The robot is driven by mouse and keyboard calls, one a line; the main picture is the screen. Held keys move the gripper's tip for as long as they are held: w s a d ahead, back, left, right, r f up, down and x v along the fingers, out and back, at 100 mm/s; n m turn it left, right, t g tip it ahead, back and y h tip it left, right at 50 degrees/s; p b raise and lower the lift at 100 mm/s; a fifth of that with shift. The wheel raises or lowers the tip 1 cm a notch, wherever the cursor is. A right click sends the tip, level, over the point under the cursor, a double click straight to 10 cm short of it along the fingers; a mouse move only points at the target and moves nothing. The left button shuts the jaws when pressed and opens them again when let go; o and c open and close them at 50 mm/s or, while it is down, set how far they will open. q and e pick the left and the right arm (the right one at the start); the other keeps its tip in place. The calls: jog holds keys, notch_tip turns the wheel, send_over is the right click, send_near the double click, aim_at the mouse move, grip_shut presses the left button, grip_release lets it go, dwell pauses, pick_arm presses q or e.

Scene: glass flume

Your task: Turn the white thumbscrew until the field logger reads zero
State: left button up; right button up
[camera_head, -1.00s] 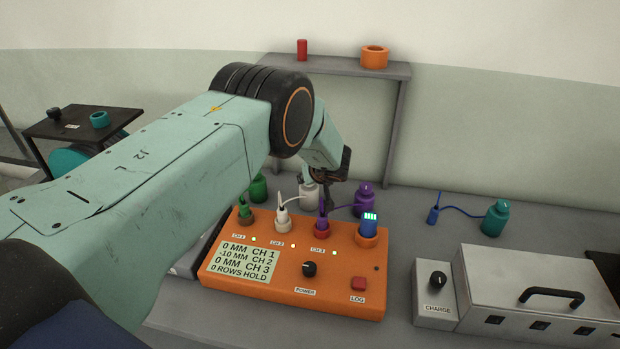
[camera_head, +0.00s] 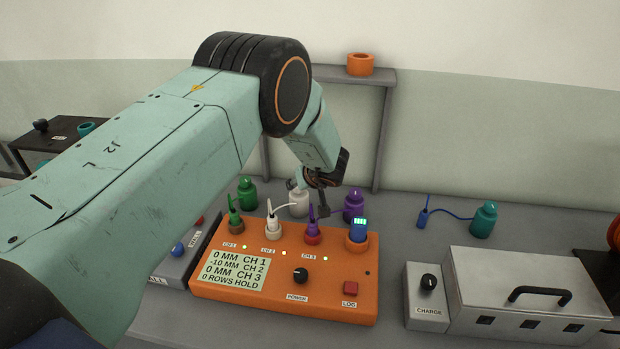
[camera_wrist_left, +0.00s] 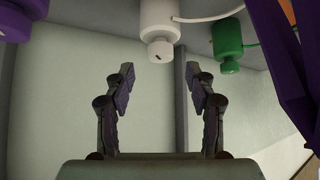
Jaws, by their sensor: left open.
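The orange field logger (camera_head: 215,291) stands on the bench. Its screen (camera_head: 236,270) reads 0 MM CH 1, -10 MM CH 2, 0 MM CH 3 and 0 ROWS HOLD. Behind it stands a white bottle-shaped unit (camera_head: 299,205) with a lead; its small white thumbscrew (camera_head: 292,184) is on top, and also shows in the left wrist view (camera_wrist_left: 161,53), hanging upside down. My left gripper (camera_head: 323,211) is just right of the white unit in the head view. In the wrist view its two fingers (camera_wrist_left: 163,88) are spread and empty, with the thumbscrew beyond, between their lines. My right gripper is out of view.
A green unit (camera_head: 247,194) and a purple unit (camera_head: 353,206) flank the white one. Upright plugs, including a white plug (camera_head: 272,224), stand on the logger close to my gripper. A teal bottle (camera_head: 484,220) and metal case (camera_head: 510,290) are at right. A shelf (camera_head: 345,74) stands behind.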

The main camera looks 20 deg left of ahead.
pick_arm(q)
jog(key=v, duration=0.7)
jog(key=shift+s+r, duration=0.25)
jog(key=shift+w, duration=0.1)
jog(key=shift+d, duration=0.1)
